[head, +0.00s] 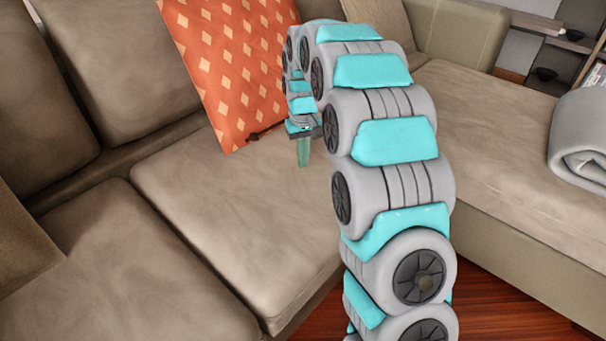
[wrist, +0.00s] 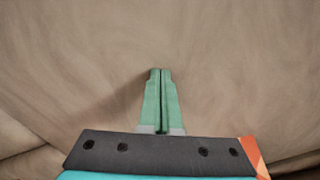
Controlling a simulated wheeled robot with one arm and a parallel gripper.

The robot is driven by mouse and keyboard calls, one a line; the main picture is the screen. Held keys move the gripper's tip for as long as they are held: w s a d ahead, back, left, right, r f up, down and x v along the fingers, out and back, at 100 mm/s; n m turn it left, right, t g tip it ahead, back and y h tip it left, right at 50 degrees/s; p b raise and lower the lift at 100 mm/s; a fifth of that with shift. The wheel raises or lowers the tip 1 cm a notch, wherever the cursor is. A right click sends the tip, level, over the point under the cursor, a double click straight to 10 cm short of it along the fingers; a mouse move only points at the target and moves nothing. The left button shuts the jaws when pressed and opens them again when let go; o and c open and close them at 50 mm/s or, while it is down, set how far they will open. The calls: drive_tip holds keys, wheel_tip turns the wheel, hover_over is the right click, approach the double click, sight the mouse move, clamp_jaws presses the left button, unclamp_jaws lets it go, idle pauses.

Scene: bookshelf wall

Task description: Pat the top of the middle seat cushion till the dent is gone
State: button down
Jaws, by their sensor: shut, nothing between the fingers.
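The middle seat cushion (head: 225,215) is a brown, soft-looking cushion of the sofa in the head view. Its surface also fills most of the wrist view (wrist: 230,70). My gripper (head: 304,163) points down over the back right part of this cushion. Its green fingers (wrist: 161,72) are shut together with nothing between them. The fingertips are at or very close to the fabric; I cannot tell whether they touch. A soft dark shade shows on the fabric left of the fingers in the wrist view. I cannot make out a clear dent. My arm hides the cushion's right side.
An orange patterned pillow (head: 232,62) leans on the backrest close behind my gripper; its corner shows in the wrist view (wrist: 252,152). The left seat cushion (head: 130,275) is clear. A rolled grey blanket (head: 580,140) lies on the right section (head: 495,135). Shelves (head: 565,45) stand behind.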

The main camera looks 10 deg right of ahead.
drive_tip(key=shift+r+p, duration=0.55)
drive_tip(key=shift+r, duration=1.05)
wheel_tip(320, 180, up, 7)
drive_tip(key=s+r, duration=0.3)
drive_tip(key=s, duration=0.6)
drive_tip(key=s+f+g+p, duration=0.1)
drive_tip(key=s+f, duration=0.1)
drive_tip(key=s, duration=1.5)
drive_tip(key=s+f+m, duration=0.1)
drive_tip(key=s+f, duration=0.1)
drive_tip(key=s, duration=1.5)
drive_tip(key=shift+s+f+g+p, duration=0.25)
drive_tip(key=shift+f+g+p, duration=0.05)
drive_tip(key=shift+g+p, duration=0.1)
